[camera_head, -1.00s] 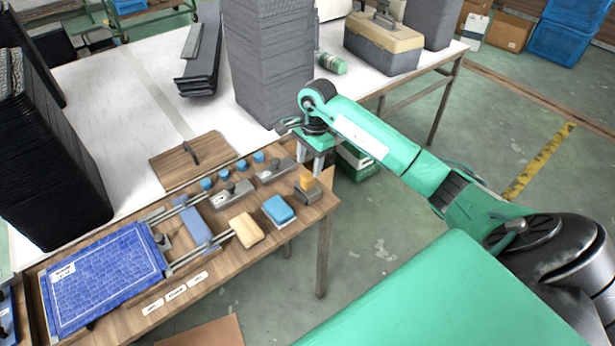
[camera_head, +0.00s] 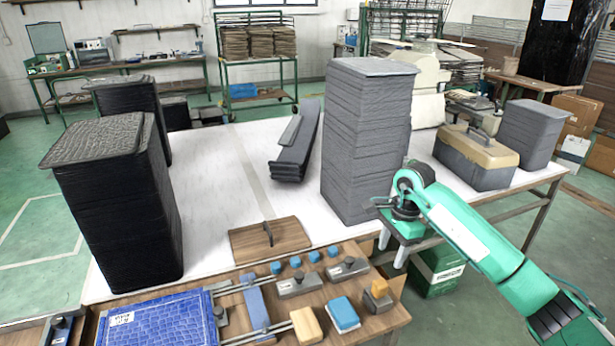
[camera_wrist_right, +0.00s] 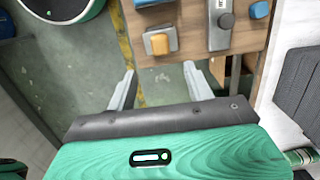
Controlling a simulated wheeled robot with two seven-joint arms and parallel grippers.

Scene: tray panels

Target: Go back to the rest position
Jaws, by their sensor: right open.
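My right gripper (camera_head: 391,252) hangs in front of the tall grey stack, past the right end of the wooden fixture board. Its two fingers point down. In the right wrist view its fingers (camera_wrist_right: 160,88) are apart with nothing between them, over the board's edge and the floor. My right arm comes in from the right in the head view. My left gripper is not in view.
The fixture board (camera_head: 385,330) carries a blue textured panel (camera_head: 160,322), a blue block (camera_head: 343,314), a tan block (camera_head: 306,327) and an orange-topped block (camera_head: 379,288). A tall grey stack (camera_head: 365,140), black stacks (camera_head: 115,215) and a toolbox (camera_head: 476,160) stand on the white table.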

